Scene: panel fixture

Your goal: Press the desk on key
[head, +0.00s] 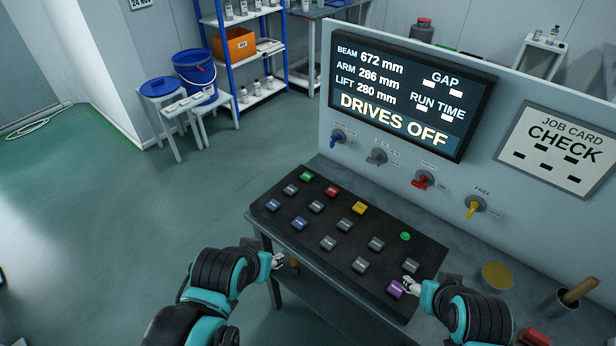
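A black key desk (300,228) carries rows of square keys; their labels are too small to read, so I cannot tell which is the desk on key. A green key (306,176) is at the far left, with a red key (331,191) and a yellow key (360,208) beside it. A purple key (396,289) is at the near right corner. My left gripper (278,261) is off the desk's near left edge. My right gripper (410,284) is beside the purple key; contact is unclear. Finger opening is too small to tell on both.
A screen (405,92) on the upright panel reads DRIVES OFF. Several knobs (424,180) stick out below it. A round green button or lamp (405,236) sits at the desk's far right. A wooden-handled pot (572,296) stands at right.

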